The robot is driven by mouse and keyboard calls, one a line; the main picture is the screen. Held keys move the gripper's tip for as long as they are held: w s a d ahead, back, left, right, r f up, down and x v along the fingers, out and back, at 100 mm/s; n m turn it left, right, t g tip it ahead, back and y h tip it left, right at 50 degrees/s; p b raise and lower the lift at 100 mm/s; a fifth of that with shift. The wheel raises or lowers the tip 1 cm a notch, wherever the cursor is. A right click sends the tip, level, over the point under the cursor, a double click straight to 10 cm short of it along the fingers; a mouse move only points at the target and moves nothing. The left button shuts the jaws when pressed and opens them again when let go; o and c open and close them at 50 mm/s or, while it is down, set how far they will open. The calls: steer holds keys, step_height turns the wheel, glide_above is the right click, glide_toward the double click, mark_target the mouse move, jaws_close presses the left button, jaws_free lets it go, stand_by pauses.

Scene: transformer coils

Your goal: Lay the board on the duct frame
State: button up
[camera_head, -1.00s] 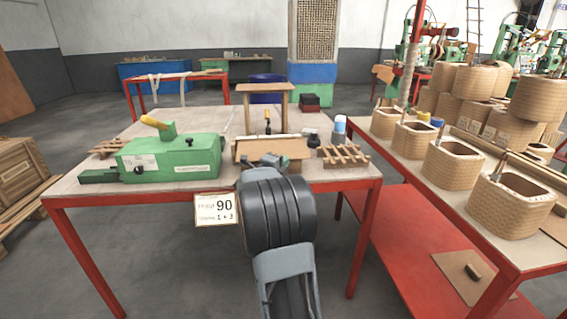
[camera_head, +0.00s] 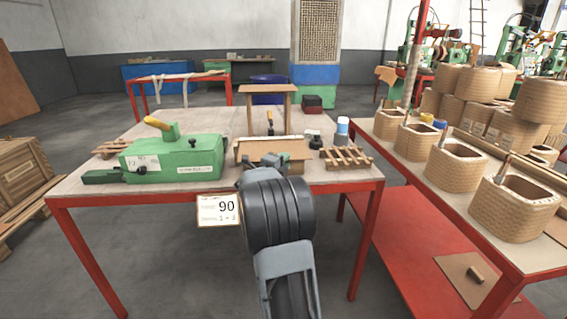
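A flat brown board (camera_head: 266,147) is at the near middle of the red-legged table, partly hidden behind my arm. My gripper (camera_head: 268,161) is at the board's near edge, seen from behind; its fingertips are too small and hidden to show whether they are open or touching the board. A slatted wooden frame (camera_head: 346,157), which may be the duct frame, lies flat just right of the board. A similar slatted piece (camera_head: 112,148) lies at the table's left, partly behind the green machine.
A green machine with a yellow handle (camera_head: 173,158) fills the table's left. A small wooden stand (camera_head: 267,89) rises behind the board. A side bench (camera_head: 432,195) bears several wound coils.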

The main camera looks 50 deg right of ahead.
steer(key=shift+o, duration=0.2)
steer(key=p+v, duration=0.1)
steer(key=v, duration=1.2)
steer(key=shift+a, duration=0.4)
